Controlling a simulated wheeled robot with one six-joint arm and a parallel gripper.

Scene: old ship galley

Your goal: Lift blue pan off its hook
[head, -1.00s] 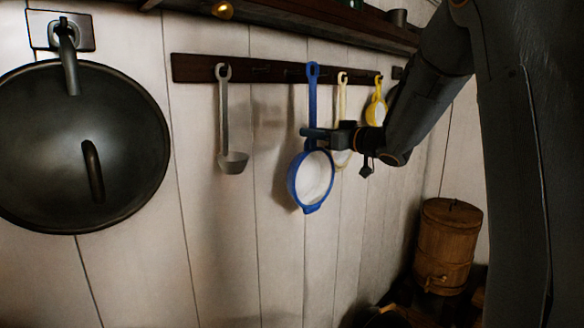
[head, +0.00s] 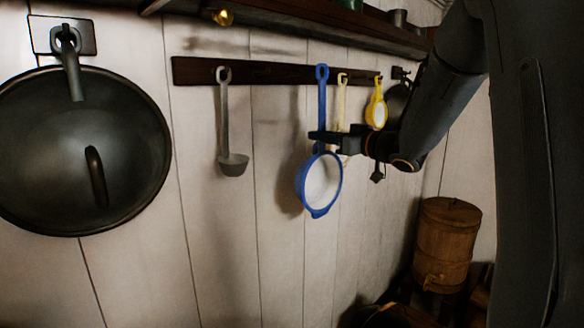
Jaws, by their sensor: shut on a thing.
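The blue pan (head: 319,186) has a white inside and a long blue handle with a ring at its top. It hangs upright in front of the dark wooden hook rail (head: 262,72) on the wall. My gripper (head: 322,138) is shut on the pan's handle just above the bowl. The handle's ring overlaps the rail in the picture, and its hook is hidden behind it. The pan's shadow falls on the wall to its left, so it looks a little apart from the wall.
A grey ladle (head: 232,162) hangs left of the pan. A cream-handled utensil (head: 341,100) and a yellow pan (head: 376,112) hang close on the right. A large dark pan lid or wok (head: 60,150) hangs far left. A shelf (head: 290,22) runs above; a wooden barrel (head: 446,245) stands below right.

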